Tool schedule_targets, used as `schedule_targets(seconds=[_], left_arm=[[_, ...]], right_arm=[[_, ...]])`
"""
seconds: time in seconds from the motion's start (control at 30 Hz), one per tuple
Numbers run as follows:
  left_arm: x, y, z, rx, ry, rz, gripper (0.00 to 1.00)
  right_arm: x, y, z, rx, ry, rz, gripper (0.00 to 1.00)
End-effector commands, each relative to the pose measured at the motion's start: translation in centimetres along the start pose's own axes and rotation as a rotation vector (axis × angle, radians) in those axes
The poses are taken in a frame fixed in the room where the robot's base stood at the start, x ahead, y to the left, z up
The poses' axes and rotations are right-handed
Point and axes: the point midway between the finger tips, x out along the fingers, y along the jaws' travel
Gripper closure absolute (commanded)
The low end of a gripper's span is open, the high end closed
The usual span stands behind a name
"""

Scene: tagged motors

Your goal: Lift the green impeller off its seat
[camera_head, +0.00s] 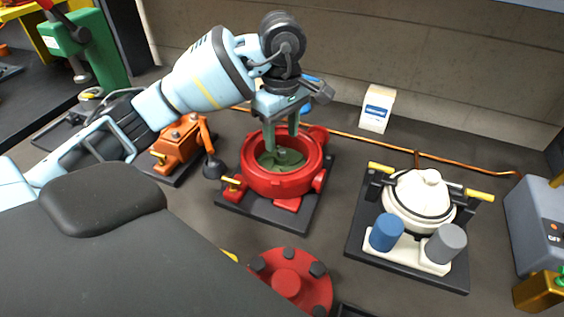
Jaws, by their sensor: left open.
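The green impeller (266,161) sits inside the round red housing (277,185), which stands on a black base plate. My left gripper (284,136) reaches down from above into the mouth of the housing. Its two greenish fingers are spread, one on each side of the impeller's middle hub. The fingertips are at or just above the impeller; I cannot tell whether they touch it. The gripper partly hides the back of the impeller. My right gripper is not in view.
An orange machine (178,145) stands left of the housing, and a white-domed unit (420,198) on a black plate stands right. A red round cover (290,283) lies in front. A small white box (377,108) stands behind, near the wall. A grey box (540,215) is far right.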

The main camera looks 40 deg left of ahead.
Motion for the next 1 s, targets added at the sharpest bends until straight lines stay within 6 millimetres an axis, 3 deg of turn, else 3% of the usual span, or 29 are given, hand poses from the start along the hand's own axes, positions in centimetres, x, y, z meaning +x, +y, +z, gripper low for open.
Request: schedule_targets(seconds=[0.33, 0.67, 1.0], left_arm=[[4.2, 0.1, -0.2, 0.000, 0.000, -0.001, 0.50], [5.0, 0.1, -0.3, 0.001, 0.001, 0.000, 0.50], [4.9, 0.1, -0.3, 0.001, 0.001, 0.000, 0.93]], right_arm=[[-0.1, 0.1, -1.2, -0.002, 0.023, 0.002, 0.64], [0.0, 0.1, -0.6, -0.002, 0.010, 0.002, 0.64], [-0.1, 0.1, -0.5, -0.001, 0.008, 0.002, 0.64]])
